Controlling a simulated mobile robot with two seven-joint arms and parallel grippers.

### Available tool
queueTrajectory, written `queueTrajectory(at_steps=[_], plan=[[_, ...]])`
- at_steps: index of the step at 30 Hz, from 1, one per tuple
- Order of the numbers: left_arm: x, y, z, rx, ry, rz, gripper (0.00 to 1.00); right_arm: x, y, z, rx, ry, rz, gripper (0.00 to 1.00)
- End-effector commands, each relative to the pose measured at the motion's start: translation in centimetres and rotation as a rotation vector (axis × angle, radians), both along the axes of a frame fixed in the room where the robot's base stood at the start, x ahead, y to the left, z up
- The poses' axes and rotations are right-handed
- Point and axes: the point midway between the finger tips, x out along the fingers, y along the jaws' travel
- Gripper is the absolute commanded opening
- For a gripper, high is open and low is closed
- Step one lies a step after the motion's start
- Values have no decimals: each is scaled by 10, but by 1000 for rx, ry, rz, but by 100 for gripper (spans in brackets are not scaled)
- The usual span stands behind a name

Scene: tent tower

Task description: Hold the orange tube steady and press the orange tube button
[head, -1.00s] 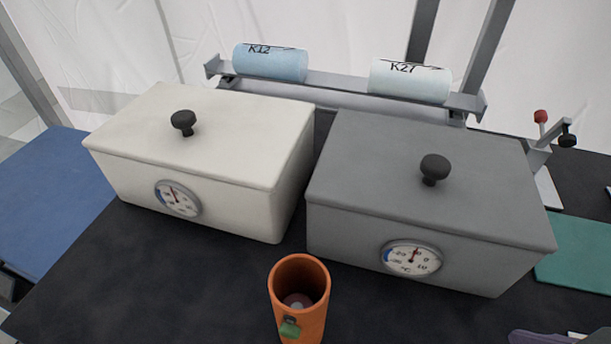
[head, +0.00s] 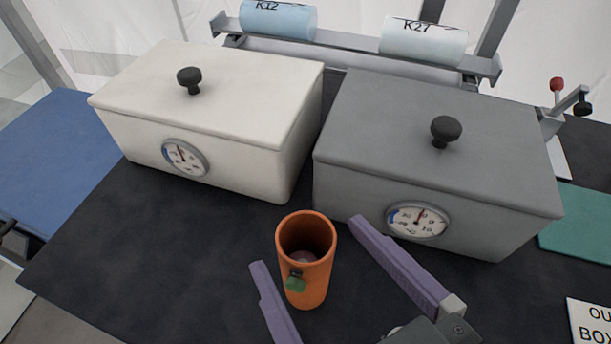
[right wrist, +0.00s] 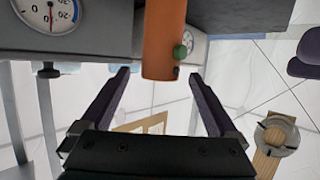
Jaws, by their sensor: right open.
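The orange tube (head: 318,270) stands upright and open-topped on the dark table, in front of the two boxes. A small green button (head: 296,284) is on its near side. My right gripper (head: 306,243) is open, its purple fingers on either side of the tube with gaps to both. In the right wrist view the tube (right wrist: 162,35) hangs in from the top between the finger lines, with the green button (right wrist: 180,52) on its right side. My left gripper is not clearly seen.
A white box (head: 235,155) and a grey box (head: 340,185), each with knob and dial, stand close behind the tube. A rack behind holds two rolls (head: 278,20) (head: 424,40). A blue mat (head: 55,160) is left, a green mat (head: 585,225) right. The table left of the tube is clear.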

Motion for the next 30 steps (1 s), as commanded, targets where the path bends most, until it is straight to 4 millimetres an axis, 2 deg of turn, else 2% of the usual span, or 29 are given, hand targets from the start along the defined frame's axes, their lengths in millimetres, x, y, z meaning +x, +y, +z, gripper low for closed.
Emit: queueTrajectory(at_steps=[3,9,21,30], plan=[[0,0,0,0,0,0,50,20,10,-7,1,-3,0,95],[0,0,0,0,0,0,50,42,22,-17,2,0,-1,95],[0,0,0,0,0,0,50,50,25,-20,1,1,1,95],[0,0,0,0,0,0,50,50,25,-20,1,1,1,63]])
